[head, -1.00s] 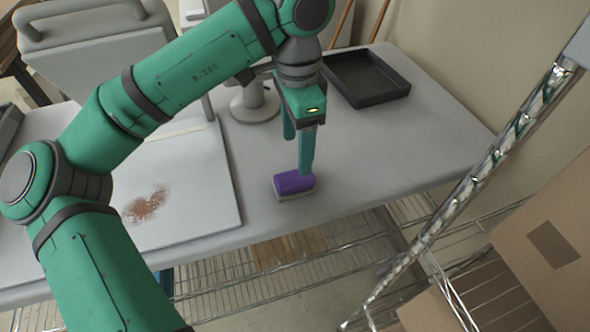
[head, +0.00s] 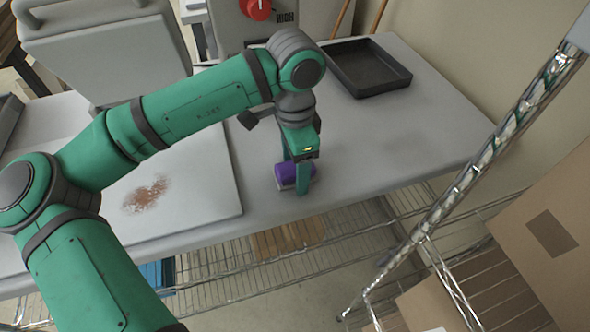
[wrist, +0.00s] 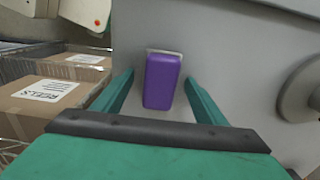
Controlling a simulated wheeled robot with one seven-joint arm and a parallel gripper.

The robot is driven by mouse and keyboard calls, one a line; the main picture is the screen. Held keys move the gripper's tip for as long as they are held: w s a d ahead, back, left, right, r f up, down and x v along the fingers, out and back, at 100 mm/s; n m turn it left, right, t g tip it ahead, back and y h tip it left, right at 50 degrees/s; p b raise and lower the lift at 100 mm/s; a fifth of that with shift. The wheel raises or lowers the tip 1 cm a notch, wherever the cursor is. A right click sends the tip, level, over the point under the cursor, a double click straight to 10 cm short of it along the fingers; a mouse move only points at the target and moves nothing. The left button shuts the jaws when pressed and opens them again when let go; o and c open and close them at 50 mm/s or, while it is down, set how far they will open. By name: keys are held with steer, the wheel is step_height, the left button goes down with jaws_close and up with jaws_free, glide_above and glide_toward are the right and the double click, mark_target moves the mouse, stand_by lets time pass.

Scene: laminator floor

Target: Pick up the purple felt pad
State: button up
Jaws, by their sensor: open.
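The purple felt pad (head: 286,172) has a purple top and a pale base and lies on the grey table near its front edge. It also shows in the wrist view (wrist: 162,82), upright in the picture between the two fingers. My gripper (head: 295,175) points down at the pad, with one finger in front of it and the other behind, partly hiding it. In the wrist view my gripper (wrist: 160,80) is open, with visible gaps between the pad and each finger.
A black tray (head: 372,88) sits at the table's back right. A white board with a brown stain (head: 195,205) lies left of the pad. A metal rack post (head: 480,165) and cardboard boxes (head: 545,215) stand at right. The table right of the pad is clear.

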steer(key=c, duration=1.2)
steer(key=shift+o, duration=0.2)
steer(key=shift+r, duration=0.15)
steer(key=shift+r, duration=0.25)
step_height(320, 180, up, 2)
steer(key=shift+d+r, duration=0.1)
steer(key=shift+r, duration=0.05)
steer(key=s+a+r, duration=0.8)
steer(key=s+r, duration=0.2)
steer(key=s, duration=0.1)
steer(key=shift+a, duration=0.25)
